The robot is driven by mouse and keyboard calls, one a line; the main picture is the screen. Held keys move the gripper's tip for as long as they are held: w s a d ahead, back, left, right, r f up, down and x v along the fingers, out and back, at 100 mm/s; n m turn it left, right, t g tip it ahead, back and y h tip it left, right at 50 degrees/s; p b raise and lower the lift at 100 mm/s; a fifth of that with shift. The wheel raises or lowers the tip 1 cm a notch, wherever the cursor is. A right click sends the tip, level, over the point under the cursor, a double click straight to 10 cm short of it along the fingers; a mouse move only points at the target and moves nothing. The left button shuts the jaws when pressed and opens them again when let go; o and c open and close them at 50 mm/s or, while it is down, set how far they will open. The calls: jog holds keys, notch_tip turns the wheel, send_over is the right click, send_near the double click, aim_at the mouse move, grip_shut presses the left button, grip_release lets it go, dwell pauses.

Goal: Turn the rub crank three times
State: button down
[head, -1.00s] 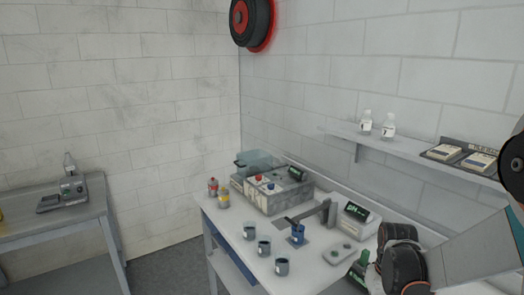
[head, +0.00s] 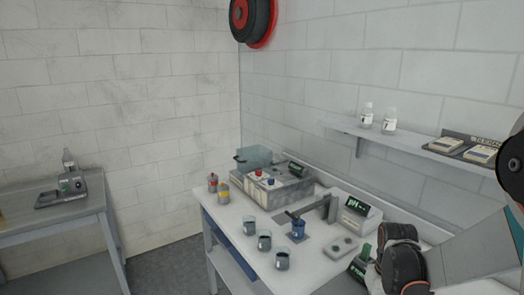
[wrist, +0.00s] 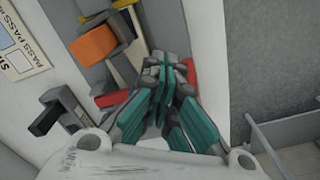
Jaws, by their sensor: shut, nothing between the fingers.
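My gripper (wrist: 160,95) shows in the wrist view with its teal-sided fingers together and nothing held between them. It is over a cluster of coloured parts on or beside a pale surface. A grey piece with a black bar-like end (wrist: 58,112) lies left of the fingers and apart from them. I cannot tell for certain whether it is the rub crank. An orange block (wrist: 93,46) is up and left of the fingertips. Red parts (wrist: 108,99) show beside and partly behind the fingers. In the head view my arm covers part of the bench's right end.
The white bench (head: 225,222) holds several dark cups (head: 264,241), a blue holder (head: 298,228), a pH meter (head: 357,214) and a grey box unit (head: 271,187). A wall shelf (head: 345,127) is above. A PASS card (wrist: 20,40) is in the wrist view.

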jog(key=shift+w+d, duration=0.25)
jog(key=shift+w, duration=0.3)
jog(key=shift+w+d, duration=0.2)
jog(key=shift+w, duration=0.35)
jog(key=shift+w+d+b, duration=0.3)
jog(key=shift+w+d, duration=0.5)
jog(key=shift+w, duration=0.1)
jog(key=shift+w+d, duration=0.3)
jog(key=shift+d, duration=0.25)
jog(key=shift+w+d, duration=0.25)
jog(key=shift+d, duration=0.3)
